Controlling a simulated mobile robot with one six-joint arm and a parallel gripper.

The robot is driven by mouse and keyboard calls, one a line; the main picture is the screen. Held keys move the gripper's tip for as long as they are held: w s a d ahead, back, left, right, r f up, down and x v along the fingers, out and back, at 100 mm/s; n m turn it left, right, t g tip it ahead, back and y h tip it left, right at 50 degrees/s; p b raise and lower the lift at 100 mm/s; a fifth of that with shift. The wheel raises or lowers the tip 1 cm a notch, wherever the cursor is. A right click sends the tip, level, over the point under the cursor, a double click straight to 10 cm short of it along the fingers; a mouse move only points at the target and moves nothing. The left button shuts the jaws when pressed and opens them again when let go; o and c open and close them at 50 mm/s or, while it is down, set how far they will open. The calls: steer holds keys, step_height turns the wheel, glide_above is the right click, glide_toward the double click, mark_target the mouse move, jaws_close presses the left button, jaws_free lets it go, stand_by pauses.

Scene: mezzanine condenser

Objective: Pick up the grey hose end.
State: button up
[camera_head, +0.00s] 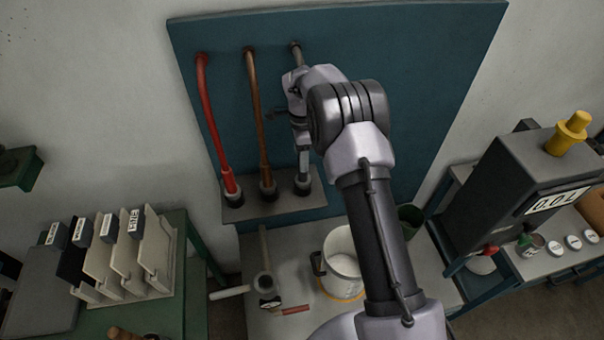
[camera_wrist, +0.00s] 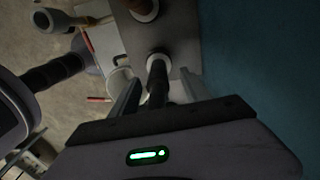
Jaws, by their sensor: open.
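The grey hose hangs in front of the blue panel (camera_head: 420,60), right of a red hose (camera_head: 208,110) and a brown hose (camera_head: 257,110). Its upper end (camera_head: 296,50) shows above my arm, which hides most of its length. My gripper (camera_head: 303,160) is at the hose just above that collar. In the wrist view the dark hose end (camera_wrist: 157,75) runs between my two open fingers (camera_wrist: 160,84). I cannot tell whether either finger touches it.
A white bucket (camera_head: 342,262) and a hammer (camera_head: 266,285) are on the bench below the shelf. The brown hose's collar (camera_head: 268,188) is close on the left.

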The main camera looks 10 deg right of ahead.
mark_target(303, 174)
steer(key=f, duration=0.3)
steer(key=f+p, duration=0.1)
steer(key=f, duration=0.1)
steer(key=shift+s+d+f, duration=0.1)
steer(key=shift+s+d, duration=0.15)
steer(key=shift+w+f, duration=0.15)
steer(key=shift+f, duration=0.1)
steer(key=shift+r, duration=0.1)
steer(key=shift+c, duration=0.2)
steer(key=c, duration=0.3)
jaws_close()
